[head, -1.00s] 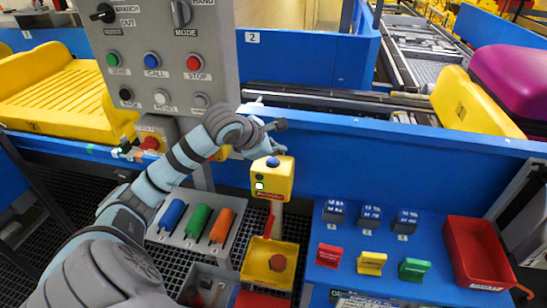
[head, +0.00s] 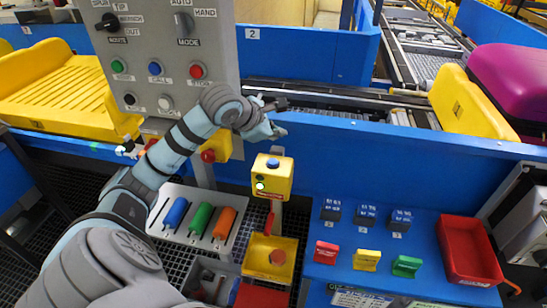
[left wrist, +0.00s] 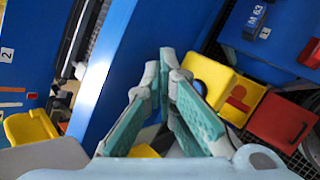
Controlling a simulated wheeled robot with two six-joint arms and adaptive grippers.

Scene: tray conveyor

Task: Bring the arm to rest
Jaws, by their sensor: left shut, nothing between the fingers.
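My left arm comes in from the lower left in the head view. Its gripper (head: 272,118) is shut and empty. It hangs in the air in front of the blue conveyor side wall (head: 350,150), above the yellow button box (head: 272,176) with the blue button on top. In the left wrist view the two teal fingers (left wrist: 168,75) lean together at their tips with nothing between them, and a yellow box (left wrist: 212,85) shows beyond them. My right gripper is not in view.
A grey control panel (head: 165,85) stands close behind my left arm. Blue, green and orange handles (head: 202,218) lie below it. A blue table (head: 340,255) holds small blocks, coloured holders and a red bin (head: 468,250). A purple case (head: 510,85) rests in a yellow tray (head: 460,105).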

